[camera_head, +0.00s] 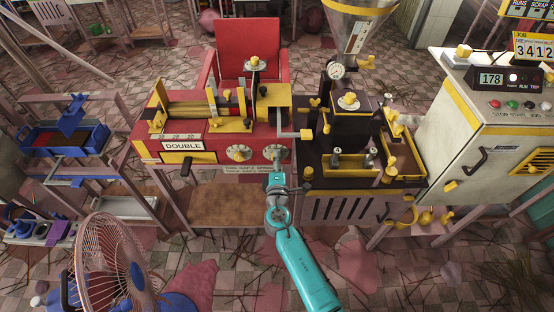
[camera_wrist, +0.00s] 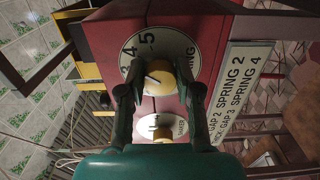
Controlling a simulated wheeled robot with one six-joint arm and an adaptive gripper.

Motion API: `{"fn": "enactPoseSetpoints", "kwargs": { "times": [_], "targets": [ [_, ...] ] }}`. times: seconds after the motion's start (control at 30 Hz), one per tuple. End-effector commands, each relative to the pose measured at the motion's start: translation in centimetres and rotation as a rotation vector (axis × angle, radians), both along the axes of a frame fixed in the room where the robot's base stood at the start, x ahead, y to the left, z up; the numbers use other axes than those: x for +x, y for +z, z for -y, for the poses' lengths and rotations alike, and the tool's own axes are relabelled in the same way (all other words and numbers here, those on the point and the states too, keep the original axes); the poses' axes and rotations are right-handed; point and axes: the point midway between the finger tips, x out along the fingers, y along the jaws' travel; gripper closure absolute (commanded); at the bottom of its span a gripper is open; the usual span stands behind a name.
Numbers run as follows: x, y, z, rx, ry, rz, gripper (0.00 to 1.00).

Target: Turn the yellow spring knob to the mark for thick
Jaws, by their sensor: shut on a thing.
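The yellow spring knob (camera_wrist: 160,75) sits on a round white dial in the wrist view. Numbers 4 and 5 and the end of the word SPRING are readable on the dial. My gripper (camera_wrist: 160,84) has one finger on each side of the knob and is shut on it. A dark line shows on the knob face, but which number it meets is unclear. The label plate (camera_wrist: 238,85) beside the dial reads "GAP 2 SPRING 2" and "ICK GAP 3 SPRING 4", its start cut off. In the head view the spring dial (camera_head: 271,152) is on the right of the red machine's front, above my gripper (camera_head: 277,172).
A second dial (camera_head: 238,152) with its own knob is to the left on the red machine (camera_head: 222,137). A dark extruder (camera_head: 349,130) stands close on the right. A pink fan (camera_head: 108,260) stands at lower left. The floor in front is mostly open.

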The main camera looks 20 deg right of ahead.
Motion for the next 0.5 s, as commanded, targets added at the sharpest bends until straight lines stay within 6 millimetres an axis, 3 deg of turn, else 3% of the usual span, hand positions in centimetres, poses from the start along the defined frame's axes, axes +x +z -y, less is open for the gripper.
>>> {"fn": "enactPoseSetpoints", "kwargs": {
  "times": [0.27, 0.3, 0.4, 0.5],
  "targets": [
    [-0.01, -0.07, 0.04, 0.000, -0.001, -0.001, 1.00],
    [-0.01, -0.07, 0.04, 0.000, -0.001, -0.001, 0.62],
    [-0.01, -0.06, 0.04, 0.000, -0.001, -0.001, 0.41],
    [-0.01, -0.05, 0.03, 0.000, -0.001, -0.001, 0.41]
  ]
}}
